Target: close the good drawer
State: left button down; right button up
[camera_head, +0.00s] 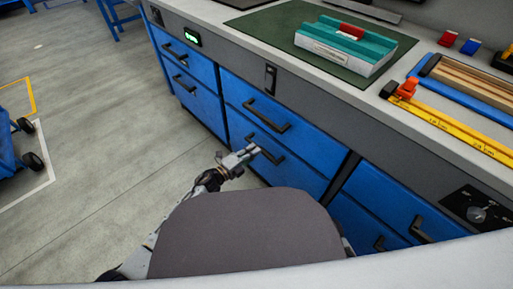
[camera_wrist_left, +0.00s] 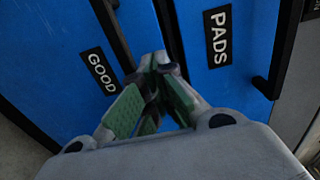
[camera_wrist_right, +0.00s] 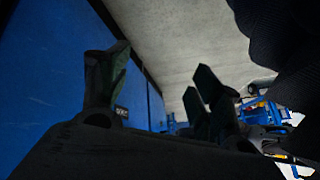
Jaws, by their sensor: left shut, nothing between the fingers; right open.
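The good drawer (camera_head: 290,177) is the lower blue front below the wider upper drawer in the head view. In the left wrist view, the good drawer (camera_wrist_left: 50,60) carries a GOOD label (camera_wrist_left: 102,72) and a dark bar handle (camera_wrist_left: 112,35). Its front looks about flush with its neighbours; I cannot tell whether a small gap remains. My left gripper (camera_head: 252,151) is shut and empty, its tips at or very near the handle in the head view; contact is unclear. My right gripper (camera_wrist_right: 155,80) is open and empty beside blue fronts in the right wrist view, hidden in the head view.
The PADS drawer (camera_wrist_left: 235,50) is the upper one, with its handle (camera_head: 267,118) above my left gripper. The worktop holds a green mat (camera_head: 275,33) with a teal-and-white assembly (camera_head: 345,48) and a yellow ruler (camera_head: 455,131). Open floor (camera_head: 90,130) lies left of the bench.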

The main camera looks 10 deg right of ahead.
pick_arm(q)
jog(key=p+v, duration=0.2)
jog(key=v, duration=0.5)
jog(key=shift+s+a, duration=0.25)
jog(key=shift+s, duration=0.05)
pick_arm(e)
jog(key=shift+n+g+h, duration=0.3)
jog(key=shift+g, duration=0.1)
jog(key=shift+s+d+r, duration=0.1)
jog(key=shift+d+r, duration=0.1)
jog(key=shift+r, duration=0.95)
jog(key=shift+s+d+r, duration=0.1)
jog(key=shift+d+r, duration=0.1)
jog(key=shift+r, duration=0.9)
